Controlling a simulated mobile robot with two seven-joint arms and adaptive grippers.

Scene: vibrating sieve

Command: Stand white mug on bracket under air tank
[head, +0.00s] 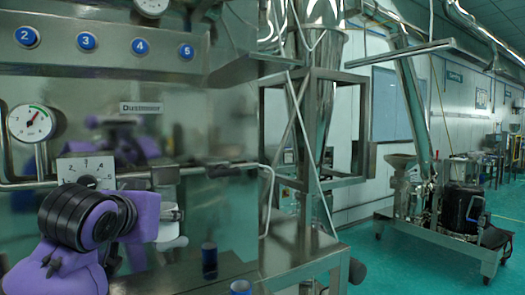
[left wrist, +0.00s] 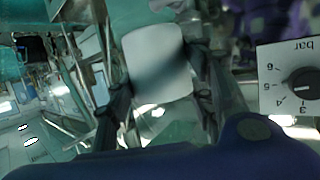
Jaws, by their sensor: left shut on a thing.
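The white mug (left wrist: 158,62) is between the two fingers of my left gripper (left wrist: 160,100) in the left wrist view, and the gripper is shut on it. In the head view, my purple left arm hides most of the gripper. A pale, rounded shape (head: 170,232) just right of the arm is probably the mug, partly hidden, in front of the steel machine. I cannot make out the air tank or its bracket for sure. My right gripper is in neither view.
A dial box (head: 84,170) and a pressure gauge (head: 31,123) are close to my left arm; the dial box (left wrist: 290,78) also shows in the left wrist view. A dark blue cylinder (head: 209,260) and a blue-rimmed one (head: 240,287) stand at the lower middle. A steel frame (head: 313,180) rises beyond.

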